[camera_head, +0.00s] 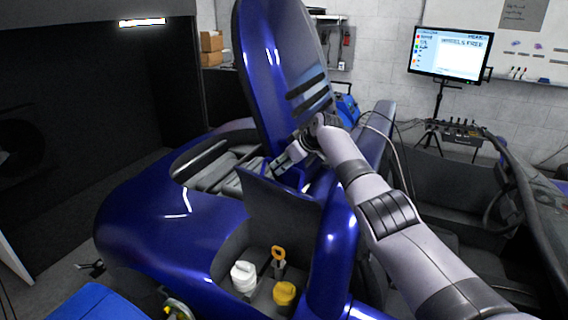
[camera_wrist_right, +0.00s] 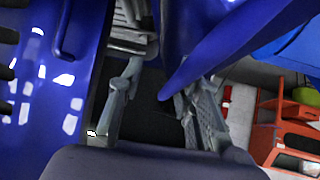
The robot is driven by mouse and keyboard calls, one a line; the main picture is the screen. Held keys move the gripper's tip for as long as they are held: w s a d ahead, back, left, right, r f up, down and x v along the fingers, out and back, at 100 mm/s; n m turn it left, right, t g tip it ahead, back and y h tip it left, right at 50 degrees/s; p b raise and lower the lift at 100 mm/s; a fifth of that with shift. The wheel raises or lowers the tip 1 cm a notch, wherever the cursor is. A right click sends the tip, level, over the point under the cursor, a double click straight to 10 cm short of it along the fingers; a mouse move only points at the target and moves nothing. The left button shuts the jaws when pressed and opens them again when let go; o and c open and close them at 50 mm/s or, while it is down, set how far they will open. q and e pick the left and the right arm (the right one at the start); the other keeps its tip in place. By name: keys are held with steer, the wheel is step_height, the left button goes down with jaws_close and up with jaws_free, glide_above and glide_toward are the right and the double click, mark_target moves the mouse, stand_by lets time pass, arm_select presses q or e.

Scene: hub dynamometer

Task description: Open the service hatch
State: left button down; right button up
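A dark flap (camera_head: 284,211) stands upright on the blue car body, at the far side of an open recess. In the recess are a white cap (camera_head: 243,276), a yellow cap (camera_head: 285,294) and an orange ring handle (camera_head: 278,254). A large blue panel (camera_head: 268,75) with dark slots stands raised behind. My right gripper (camera_head: 283,163) is just above the flap's top edge, near the raised panel's foot. In the wrist view its fingers (camera_wrist_right: 158,108) are apart, with a blue edge (camera_wrist_right: 215,52) reaching between them. I cannot tell whether they touch it. My left gripper is not in view.
The blue car body (camera_head: 155,240) fills the lower left and middle. An open bay (camera_head: 215,168) lies left of the raised panel. A monitor (camera_head: 451,54) on a stand is at the back right. A dark seat and steering wheel (camera_head: 505,207) are at the right.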

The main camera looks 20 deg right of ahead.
steer(key=shift+r, duration=0.1)
steer(key=v, duration=1.2)
stand_by(0.4)
